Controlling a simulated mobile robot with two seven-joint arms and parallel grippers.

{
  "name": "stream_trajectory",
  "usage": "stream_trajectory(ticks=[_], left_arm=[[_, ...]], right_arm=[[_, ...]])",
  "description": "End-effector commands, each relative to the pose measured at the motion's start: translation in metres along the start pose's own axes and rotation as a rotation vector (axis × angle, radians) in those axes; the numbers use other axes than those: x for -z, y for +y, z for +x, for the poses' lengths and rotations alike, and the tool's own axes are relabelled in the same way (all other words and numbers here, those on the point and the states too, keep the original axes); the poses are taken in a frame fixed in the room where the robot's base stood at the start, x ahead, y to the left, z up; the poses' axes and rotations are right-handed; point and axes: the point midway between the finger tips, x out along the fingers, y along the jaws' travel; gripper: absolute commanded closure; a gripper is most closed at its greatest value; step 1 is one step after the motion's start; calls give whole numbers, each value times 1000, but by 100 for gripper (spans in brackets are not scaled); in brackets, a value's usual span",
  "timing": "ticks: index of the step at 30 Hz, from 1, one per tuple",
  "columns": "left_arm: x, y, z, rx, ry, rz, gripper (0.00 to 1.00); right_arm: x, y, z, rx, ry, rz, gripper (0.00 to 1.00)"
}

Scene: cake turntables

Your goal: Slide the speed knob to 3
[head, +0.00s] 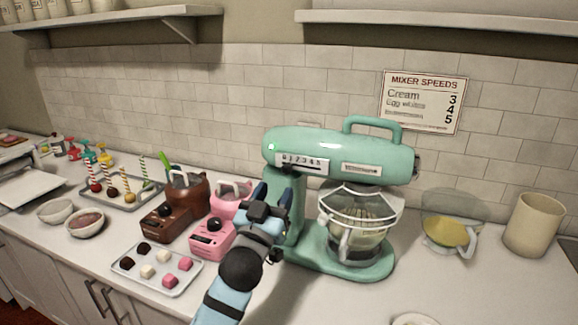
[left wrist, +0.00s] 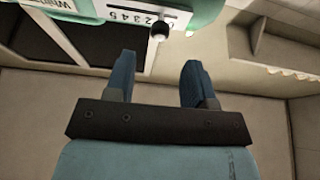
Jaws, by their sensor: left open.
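The mint-green stand mixer (head: 345,152) stands on the counter with a white speed scale (head: 303,161) numbered 0 to 5 on its head. In the left wrist view the black speed knob (left wrist: 160,30) sticks out by the scale (left wrist: 130,15), near one end of the numbers; I cannot read its exact setting. My left gripper (head: 272,195) is open and empty, just below the scale. In the left wrist view its blue fingers (left wrist: 159,65) are spread apart, and the knob lies beyond the tips, between them in the picture, not gripped. My right gripper is not in view.
A wall sign (head: 424,101) lists mixer speeds, Cream beside 3. Pink (head: 212,240) and brown (head: 168,222) machines and a tray of sweets (head: 158,271) stand left of my arm. The glass mixer bowl (head: 360,222) is to its right. The front right counter is mostly clear.

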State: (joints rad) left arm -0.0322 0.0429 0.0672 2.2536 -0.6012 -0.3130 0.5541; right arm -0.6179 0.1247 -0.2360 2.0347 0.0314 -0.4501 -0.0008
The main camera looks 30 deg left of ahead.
Motion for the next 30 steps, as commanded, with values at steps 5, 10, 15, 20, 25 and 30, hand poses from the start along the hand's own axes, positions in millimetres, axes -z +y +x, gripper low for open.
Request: stream_trajectory(ticks=[5,10,15,20,25,30], left_arm=[[2,0,39,-1,2,1,51],[1,1,63,-1,0,0,51],[0,1,74,-1,-1,1,51],[-1,0,76,-1,-2,0,51],[-1,0,76,-1,-2,0,57],[-1,0,75,-1,-2,0,96]], right_arm=[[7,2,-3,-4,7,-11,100],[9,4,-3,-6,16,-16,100],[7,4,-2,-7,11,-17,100],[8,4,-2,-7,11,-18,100],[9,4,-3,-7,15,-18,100],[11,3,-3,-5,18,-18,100]])
